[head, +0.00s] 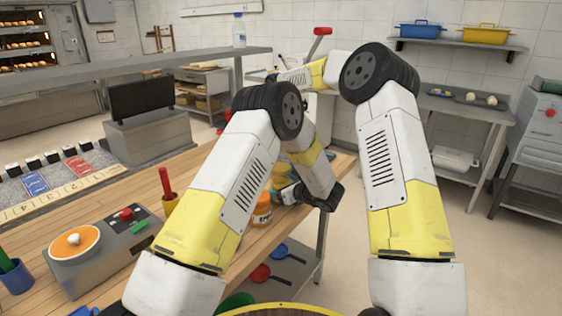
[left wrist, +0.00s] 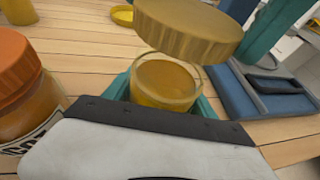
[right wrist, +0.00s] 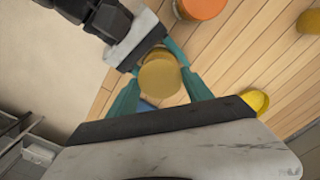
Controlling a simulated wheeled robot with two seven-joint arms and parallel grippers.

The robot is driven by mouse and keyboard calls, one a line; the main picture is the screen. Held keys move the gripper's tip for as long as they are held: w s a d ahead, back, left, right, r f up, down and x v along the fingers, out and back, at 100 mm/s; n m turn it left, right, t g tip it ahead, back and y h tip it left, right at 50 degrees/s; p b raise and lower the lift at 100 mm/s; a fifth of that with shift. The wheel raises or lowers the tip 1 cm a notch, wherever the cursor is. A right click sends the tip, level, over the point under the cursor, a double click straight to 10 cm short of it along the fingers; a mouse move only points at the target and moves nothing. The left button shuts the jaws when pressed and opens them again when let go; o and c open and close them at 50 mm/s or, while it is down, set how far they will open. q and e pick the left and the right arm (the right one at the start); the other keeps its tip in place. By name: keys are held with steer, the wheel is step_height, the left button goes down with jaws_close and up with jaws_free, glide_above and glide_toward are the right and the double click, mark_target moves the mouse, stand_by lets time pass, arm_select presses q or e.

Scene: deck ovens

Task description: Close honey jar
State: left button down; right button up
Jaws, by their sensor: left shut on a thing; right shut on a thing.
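The honey jar (left wrist: 165,90) is a small glass jar of amber honey, open at the top. My left gripper (head: 287,192) is shut on it, with teal fingers at its sides in the left wrist view. The golden lid (left wrist: 188,30) is above the jar, slightly tilted and offset to the right in that view. I cannot tell whether its edge touches the rim. In the head view my arms hide most of this.
An orange-lidded jar (left wrist: 28,85) stands close beside the honey jar. A blue tray (left wrist: 232,92) lies to the right in the left wrist view. A yellow dish (right wrist: 256,101) lies nearby. A scale (head: 100,255) stands on the wooden counter (head: 135,210).

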steer(key=shift+f, duration=0.1)
steer(key=shift+f, duration=0.8)
steer(key=shift+f, duration=0.55)
stand_by(0.4)
steer(key=m, duration=0.3)
steer(key=shift+a, duration=0.1)
steer(key=m, duration=0.4)
steer(key=shift+m, duration=0.4)
steer(key=m, duration=0.4)
steer(key=shift+m, duration=0.4)
steer(key=m, duration=0.3)
steer(key=shift+m, duration=0.3)
